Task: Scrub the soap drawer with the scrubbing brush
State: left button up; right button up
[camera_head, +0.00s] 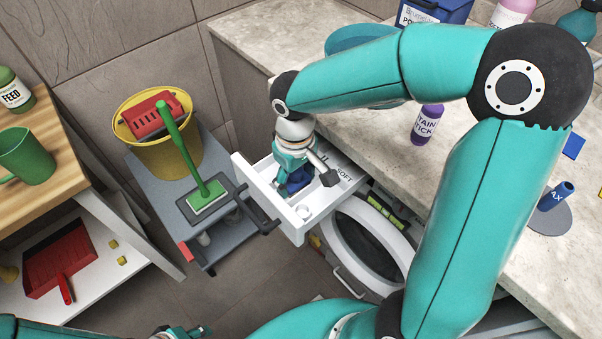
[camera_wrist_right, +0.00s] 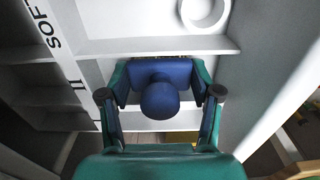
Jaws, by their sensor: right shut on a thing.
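The white soap drawer (camera_head: 258,190) is pulled out of the washing machine below the counter and has "SOFT" lettering on it. In the wrist view its white walls and dividers (camera_wrist_right: 150,45) fill the picture. My right gripper (camera_head: 293,172) points down into the drawer. It is shut on the blue scrubbing brush (camera_wrist_right: 160,100), which has a round knob and a blocky body. The brush (camera_head: 298,184) is low inside the drawer; its underside is hidden, so I cannot tell whether it touches the floor. My left gripper (camera_head: 188,332) shows only partly at the bottom edge, away from the drawer.
The washing machine's round door (camera_head: 370,240) is below the drawer. A grey trolley (camera_head: 165,185) at left holds a yellow bucket (camera_head: 175,155) and a green-handled scrubber (camera_head: 208,196). The stone counter (camera_head: 265,40) carries a purple bottle (camera_head: 427,125). A wooden shelf (camera_head: 65,130) stands far left.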

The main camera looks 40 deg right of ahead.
jog(key=shift+s+a, duration=0.1)
jog(key=shift+a, duration=0.55)
jog(key=shift+d, duration=0.1)
jog(key=shift+d, duration=1.7)
jog(key=shift+a, duration=1.8)
jog(key=shift+d, duration=0.1)
jog(key=shift+d, duration=1.65)
jog(key=shift+a, duration=0.1)
jog(key=shift+a, duration=1.65)
jog(key=shift+d, duration=0.9)
